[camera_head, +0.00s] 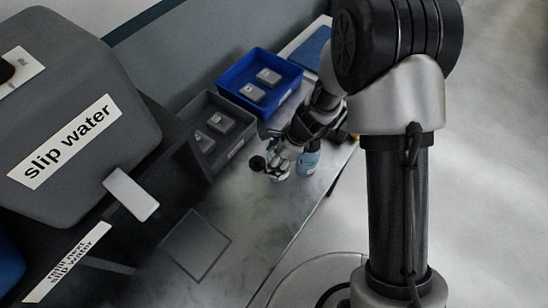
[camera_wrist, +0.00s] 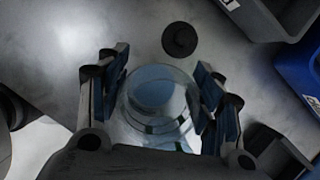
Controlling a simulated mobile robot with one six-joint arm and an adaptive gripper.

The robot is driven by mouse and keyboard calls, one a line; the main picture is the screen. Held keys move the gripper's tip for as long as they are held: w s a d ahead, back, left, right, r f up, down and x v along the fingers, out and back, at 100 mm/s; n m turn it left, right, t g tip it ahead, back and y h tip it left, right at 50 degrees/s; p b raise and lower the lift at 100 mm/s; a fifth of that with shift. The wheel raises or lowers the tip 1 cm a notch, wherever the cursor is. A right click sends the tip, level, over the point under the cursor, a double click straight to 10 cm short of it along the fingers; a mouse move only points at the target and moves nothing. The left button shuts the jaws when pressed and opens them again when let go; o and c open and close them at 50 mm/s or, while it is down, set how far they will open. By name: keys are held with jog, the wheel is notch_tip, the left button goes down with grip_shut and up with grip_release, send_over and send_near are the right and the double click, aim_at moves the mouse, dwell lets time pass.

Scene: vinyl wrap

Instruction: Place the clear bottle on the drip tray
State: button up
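The clear bottle (camera_wrist: 157,112) stands between the two fingers of my gripper (camera_wrist: 160,72) in the wrist view, seen from above as see-through rings with a bluish middle. The blue finger pads lie on either side, very close to its walls; I cannot tell whether they touch it. In the head view my gripper (camera_head: 276,168) is low over the table, right of the bins, and largely hides the bottle. A flat dark square (camera_head: 195,243), which looks like the drip tray, lies on the table nearer the camera, left of and below my gripper. It is bare.
A small black disc (camera_wrist: 180,40) lies just beyond the fingers. A grey bin (camera_head: 207,137) and a blue bin (camera_head: 260,83) hold small blocks. A large grey container labelled "slip water" (camera_head: 70,130) fills the left. The table (camera_head: 250,225) between gripper and square is clear.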

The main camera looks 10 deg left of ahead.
jog(key=o, duration=0.3)
jog(key=p+v, duration=0.5)
jog(key=v, duration=0.7)
jog(key=shift+r, duration=0.25)
